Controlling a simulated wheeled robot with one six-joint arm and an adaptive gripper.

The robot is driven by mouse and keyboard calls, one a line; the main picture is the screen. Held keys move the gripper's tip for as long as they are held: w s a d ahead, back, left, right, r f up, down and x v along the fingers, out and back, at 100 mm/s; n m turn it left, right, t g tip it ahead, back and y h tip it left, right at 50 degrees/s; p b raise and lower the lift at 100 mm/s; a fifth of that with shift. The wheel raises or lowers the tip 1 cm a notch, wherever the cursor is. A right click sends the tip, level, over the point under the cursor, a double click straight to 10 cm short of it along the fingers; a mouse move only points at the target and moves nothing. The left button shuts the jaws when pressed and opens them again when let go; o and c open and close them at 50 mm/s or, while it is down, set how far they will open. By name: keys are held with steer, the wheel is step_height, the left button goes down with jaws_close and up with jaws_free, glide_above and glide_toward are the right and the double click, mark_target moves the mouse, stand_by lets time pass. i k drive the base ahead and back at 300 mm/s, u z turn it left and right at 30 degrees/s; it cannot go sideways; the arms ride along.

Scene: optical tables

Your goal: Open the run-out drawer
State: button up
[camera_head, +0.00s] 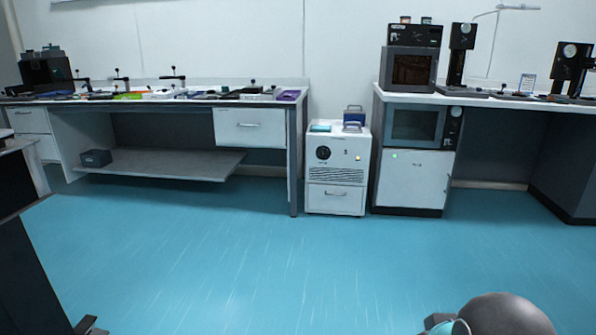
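Several closed drawers show, and I cannot read a label that marks one as the run-out drawer. One white drawer (249,127) with a bar handle hangs under the right end of the left bench. Another white drawer (335,198) with a handle is at the bottom of the small white cabinet unit between the benches. White drawers (28,120) also show at the far left, partly cut off. All look shut. My gripper is not in view; only a rounded grey part of my arm shows at the bottom right.
The left bench (180,101) carries many small tools and has a low shelf (160,164) with a dark box (96,158). The right bench (480,99) holds instruments above a white cabinet (411,180). A dark furniture edge stands at lower left. The blue floor (230,260) between is clear.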

mark_target(259, 119)
steer(key=u, duration=0.15)
steer(key=i, duration=1.85)
steer(key=u, duration=0.25)
steer(key=i, duration=1.65)
steer(key=u, duration=0.1)
